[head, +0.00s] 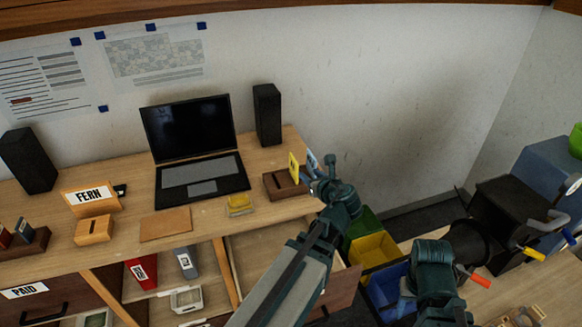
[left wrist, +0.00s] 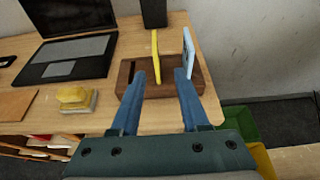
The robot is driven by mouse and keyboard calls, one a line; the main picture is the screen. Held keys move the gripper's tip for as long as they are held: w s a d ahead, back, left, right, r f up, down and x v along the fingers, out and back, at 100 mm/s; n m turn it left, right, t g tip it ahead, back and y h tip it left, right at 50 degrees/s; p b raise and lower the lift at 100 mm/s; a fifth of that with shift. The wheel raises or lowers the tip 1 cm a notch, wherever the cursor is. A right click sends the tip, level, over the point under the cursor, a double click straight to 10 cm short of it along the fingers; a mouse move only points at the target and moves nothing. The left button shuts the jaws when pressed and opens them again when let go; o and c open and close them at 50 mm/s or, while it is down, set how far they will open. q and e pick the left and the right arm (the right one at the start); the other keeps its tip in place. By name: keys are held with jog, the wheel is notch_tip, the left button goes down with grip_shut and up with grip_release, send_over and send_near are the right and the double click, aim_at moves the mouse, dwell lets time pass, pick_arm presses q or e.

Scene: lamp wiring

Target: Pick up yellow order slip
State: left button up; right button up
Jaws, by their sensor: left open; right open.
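The yellow order slip (head: 293,167) stands upright in a brown slotted wooden block (head: 279,188) at the right end of the desk. It also shows in the left wrist view (left wrist: 155,52), seen nearly edge-on. A light-blue slip (left wrist: 188,48) stands in the same block (left wrist: 127,74), to its right. My left gripper (left wrist: 160,76) is open, with its blue fingers pointing at the block. The yellow slip appears in the gap between the fingertips, nearer the left one; the right fingertip is close to the blue slip. My right gripper (head: 432,262) is at lower right, its jaws hard to make out.
A yellow sponge-like block (head: 239,202) sits left of the holder. A laptop (head: 195,155) and a black speaker (head: 267,114) stand behind. Green, yellow (head: 372,250) and blue bins stand below the desk's right edge. An open drawer (head: 270,255) lies below the front edge.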

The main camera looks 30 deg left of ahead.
aim_at(294, 164)
pick_arm(q)
jog(key=shift+b+x, duration=1.65)
jog(key=shift+x, duration=2.6)
jog(key=x, duration=0.1)
jog(key=b+x, duration=0.1)
jog(key=x, duration=0.1)
jog(key=b+x, duration=0.1)
jog(key=x, duration=0.1)
jog(key=shift+s+a, duration=0.2)
jog(key=shift+a, duration=0.2)
grip_shut()
